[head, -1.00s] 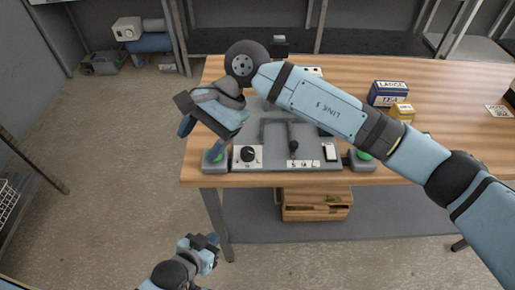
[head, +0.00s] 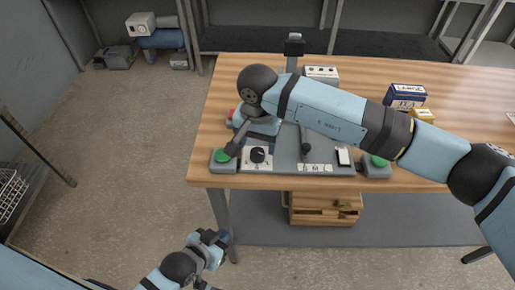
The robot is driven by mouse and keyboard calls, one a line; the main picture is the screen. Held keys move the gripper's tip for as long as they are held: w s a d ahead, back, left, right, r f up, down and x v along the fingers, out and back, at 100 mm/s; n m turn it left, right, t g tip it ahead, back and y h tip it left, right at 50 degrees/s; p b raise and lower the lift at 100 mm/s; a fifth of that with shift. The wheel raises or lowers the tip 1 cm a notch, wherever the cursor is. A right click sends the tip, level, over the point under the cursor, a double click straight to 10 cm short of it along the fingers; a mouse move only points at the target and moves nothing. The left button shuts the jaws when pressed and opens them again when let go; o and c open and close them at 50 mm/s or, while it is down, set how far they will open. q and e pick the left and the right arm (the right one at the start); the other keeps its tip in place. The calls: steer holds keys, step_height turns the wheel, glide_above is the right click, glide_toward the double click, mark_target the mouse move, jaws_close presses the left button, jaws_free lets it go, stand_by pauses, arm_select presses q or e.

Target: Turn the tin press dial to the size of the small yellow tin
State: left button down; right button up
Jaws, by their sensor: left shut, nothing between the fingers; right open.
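The tin press (head: 290,168) is a grey plate at the table's front edge. Its dial (head: 258,155) is a black knob on a white plate at the press's left; its pointer setting is too small to read. My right gripper (head: 250,147) is open just above and behind the dial, pointing down; I cannot tell whether it touches the knob. The small yellow tin (head: 424,115) stands at the right, partly hidden by my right arm, beside a blue tin marked LARGE TEA (head: 405,97). My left gripper (head: 220,240) is shut and empty, low in front of the table.
Green buttons flank the press at left (head: 221,156) and right (head: 378,161). A white label strip (head: 315,167) and a white switch (head: 343,156) lie on the press front. A white box (head: 322,74) stands behind. A wooden crate (head: 325,207) sits below the tabletop.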

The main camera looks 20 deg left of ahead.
mark_target(257, 152)
steer(key=shift+f, duration=1.7)
